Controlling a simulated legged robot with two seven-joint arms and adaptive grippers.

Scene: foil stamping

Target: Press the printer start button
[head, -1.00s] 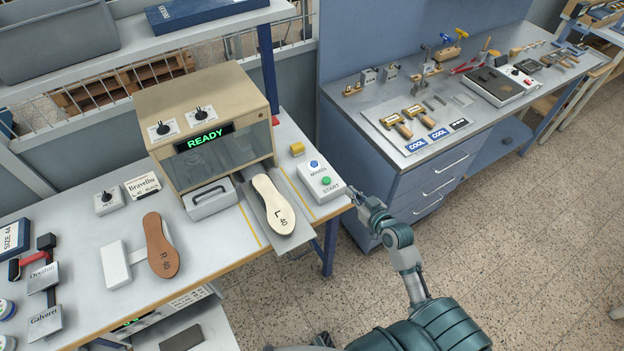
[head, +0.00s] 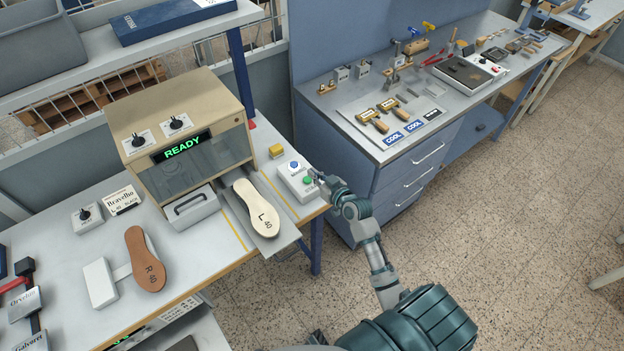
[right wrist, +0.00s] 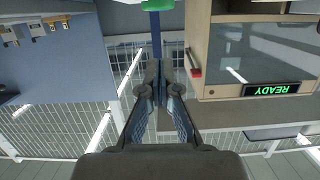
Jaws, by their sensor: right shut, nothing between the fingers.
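The printer (head: 180,130) is a beige box with a lit READY display (head: 182,145). It also shows upside down in the right wrist view (right wrist: 225,85). A white button box (head: 296,182) stands right of it at the table's edge, with a blue button and a green START button (head: 308,180). A cream insole marked L 40 (head: 256,208) lies on the printer's slide. My right gripper (head: 316,174) is shut and empty, its tips close beside the green button; contact is unclear. In the right wrist view a green shape (right wrist: 157,5) shows at the top edge beyond the fingertips (right wrist: 159,65). My left gripper is out of view.
A brown insole marked R 40 (head: 146,260) lies on the table left of the slide. A small yellow block (head: 277,151) sits behind the button box. A blue-grey tool bench (head: 365,165) stands to the right. Open floor lies in front.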

